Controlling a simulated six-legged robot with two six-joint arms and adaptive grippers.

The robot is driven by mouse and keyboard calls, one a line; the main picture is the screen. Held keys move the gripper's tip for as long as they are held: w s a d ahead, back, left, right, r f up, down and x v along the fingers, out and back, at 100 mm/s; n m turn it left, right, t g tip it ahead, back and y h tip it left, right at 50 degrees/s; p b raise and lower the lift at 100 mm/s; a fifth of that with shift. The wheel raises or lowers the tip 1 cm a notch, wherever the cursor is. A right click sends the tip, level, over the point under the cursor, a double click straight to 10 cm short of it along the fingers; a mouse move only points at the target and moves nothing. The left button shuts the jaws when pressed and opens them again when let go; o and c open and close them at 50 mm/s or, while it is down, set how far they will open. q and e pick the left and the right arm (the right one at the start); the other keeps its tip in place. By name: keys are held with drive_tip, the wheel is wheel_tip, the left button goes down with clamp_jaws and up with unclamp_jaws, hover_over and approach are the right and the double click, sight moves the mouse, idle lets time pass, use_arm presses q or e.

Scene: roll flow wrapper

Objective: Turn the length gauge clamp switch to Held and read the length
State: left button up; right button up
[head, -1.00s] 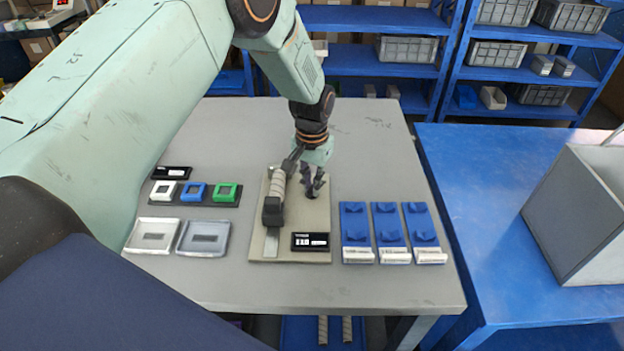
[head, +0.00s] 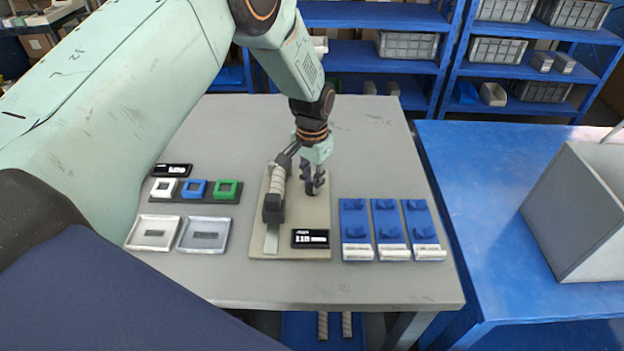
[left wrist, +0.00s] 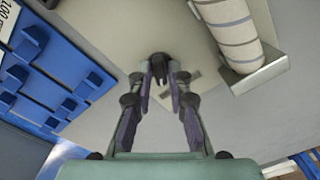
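The length gauge is a beige plate (head: 290,246) on the grey table, with a striped roll (head: 279,182) in a dark jaw. Its black display (head: 310,239) shows white digits that look like 110 mm, though the last digit is blurred. The dark clamp switch (left wrist: 160,64) stands on the plate beside the roll. My left gripper (head: 313,188) points down over it, with a fingertip on each side, and looks closed on it in the left wrist view (left wrist: 160,78). The fingers partly hide the switch, and its label is not readable. My right gripper is not in view.
Several blue holders (head: 387,225) stand right of the gauge. White, blue and green frames (head: 194,189), a small black display (head: 173,170) and two shallow trays (head: 204,235) lie left. A blue table (head: 490,190) with a grey bin (head: 575,215) is at the right.

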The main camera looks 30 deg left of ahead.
sight(312, 184)
use_arm(q)
drive_tip(key=o, duration=0.3)
drive_tip(key=shift+o, duration=0.2)
wheel_tip(312, 184, up, 12)
idle(0.5)
idle(0.3)
